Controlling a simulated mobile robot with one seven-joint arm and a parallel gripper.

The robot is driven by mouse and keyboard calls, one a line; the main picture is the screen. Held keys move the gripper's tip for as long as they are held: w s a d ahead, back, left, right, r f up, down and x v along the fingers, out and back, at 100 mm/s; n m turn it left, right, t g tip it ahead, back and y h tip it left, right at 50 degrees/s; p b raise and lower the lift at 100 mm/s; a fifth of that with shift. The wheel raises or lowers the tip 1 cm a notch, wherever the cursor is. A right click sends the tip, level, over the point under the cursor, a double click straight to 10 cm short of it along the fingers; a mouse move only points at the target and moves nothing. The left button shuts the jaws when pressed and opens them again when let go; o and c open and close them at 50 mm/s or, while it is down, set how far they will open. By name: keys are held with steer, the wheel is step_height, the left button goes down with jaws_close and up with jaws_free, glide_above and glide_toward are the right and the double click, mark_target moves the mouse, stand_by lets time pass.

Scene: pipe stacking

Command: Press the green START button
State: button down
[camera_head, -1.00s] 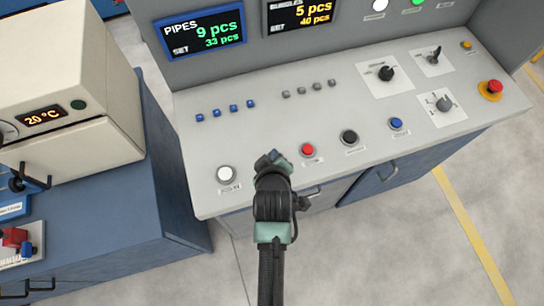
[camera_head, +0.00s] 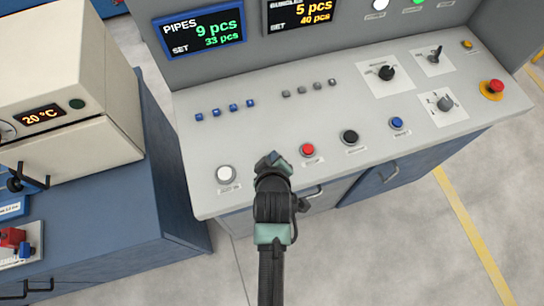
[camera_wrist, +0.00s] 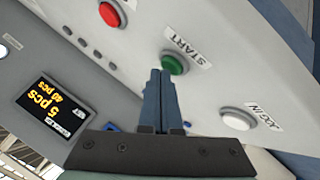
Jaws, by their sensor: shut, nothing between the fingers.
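The green START button (camera_wrist: 175,63) sits on the light panel in the wrist view, with its printed START label beside it. My gripper (camera_wrist: 160,73) is shut and empty, its fingertips right by the near edge of the green button in the picture. I cannot tell whether they touch it. In the head view my gripper (camera_head: 272,157) is over the front part of the control panel (camera_head: 260,125), between the white and red buttons. There the green START button is hidden behind my gripper.
A white button (camera_head: 227,174) is left of my gripper and a red button (camera_head: 308,150) right of it. A black button (camera_head: 350,137) and a blue button (camera_head: 397,123) follow. A red emergency knob (camera_head: 492,88) is at the far right. Displays (camera_head: 202,33) stand behind.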

steer(key=shift+f, duration=0.3)
steer(key=shift+r, duration=0.15)
stand_by(0.3)
steer(key=shift+r+p, duration=0.7)
step_height(320, 180, up, 5)
steer(key=p, duration=0.5)
steer(key=shift+r, duration=0.1)
stand_by(0.5)
